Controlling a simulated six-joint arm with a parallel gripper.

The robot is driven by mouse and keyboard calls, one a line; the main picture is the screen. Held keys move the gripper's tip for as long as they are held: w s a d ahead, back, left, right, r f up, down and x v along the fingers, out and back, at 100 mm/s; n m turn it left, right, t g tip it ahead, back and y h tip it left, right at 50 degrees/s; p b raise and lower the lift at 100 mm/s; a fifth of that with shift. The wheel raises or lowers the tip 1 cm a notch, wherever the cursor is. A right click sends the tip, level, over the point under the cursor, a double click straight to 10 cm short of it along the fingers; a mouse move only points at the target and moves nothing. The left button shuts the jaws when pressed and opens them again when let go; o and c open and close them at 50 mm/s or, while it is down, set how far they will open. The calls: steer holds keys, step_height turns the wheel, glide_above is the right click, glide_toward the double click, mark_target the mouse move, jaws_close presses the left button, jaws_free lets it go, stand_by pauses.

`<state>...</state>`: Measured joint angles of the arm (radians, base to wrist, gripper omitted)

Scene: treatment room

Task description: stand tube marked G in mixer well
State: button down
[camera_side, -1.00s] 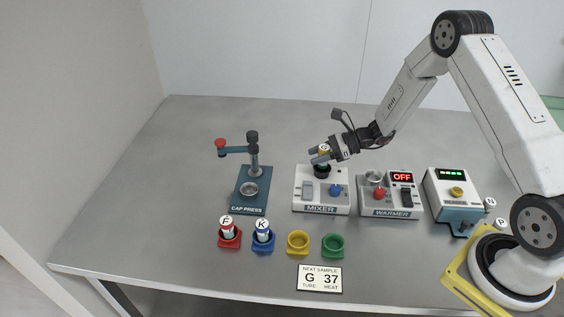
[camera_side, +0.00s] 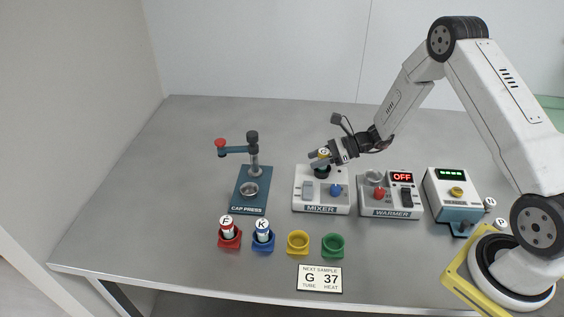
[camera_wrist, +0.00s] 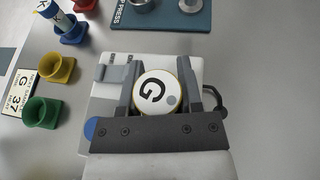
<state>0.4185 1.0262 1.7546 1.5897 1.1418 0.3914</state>
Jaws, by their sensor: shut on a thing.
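The tube marked G (camera_wrist: 155,92) shows its round white top with a black G and a yellow edge in the wrist view. My gripper (camera_wrist: 170,88) is shut on it, one finger on each side. In the side view my gripper (camera_side: 322,158) holds the tube (camera_side: 324,152) upright, directly at the black well of the mixer (camera_side: 321,207). The tube's lower end is hidden by the fingers and the well, so I cannot tell how deep it sits. The mixer has a grey rocker and a blue knob.
The warmer (camera_side: 390,212), reading OFF, stands right of the mixer, then the reader (camera_side: 452,208). The cap press (camera_side: 249,208) is to the left. In front are tubes F (camera_side: 228,228) and K (camera_side: 263,230) in holders, empty yellow (camera_side: 298,242) and green (camera_side: 333,245) holders, and a sample card (camera_side: 320,279).

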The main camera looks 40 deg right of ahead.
steer(key=shift+f, duration=0.6)
stand_by(0.8)
steer(key=c, duration=0.5)
jaws_free()
steer(key=shift+c, duration=0.2)
steer(key=v, duration=1.1)
stand_by(0.5)
steer(key=shift+a, duration=0.1)
stand_by(0.3)
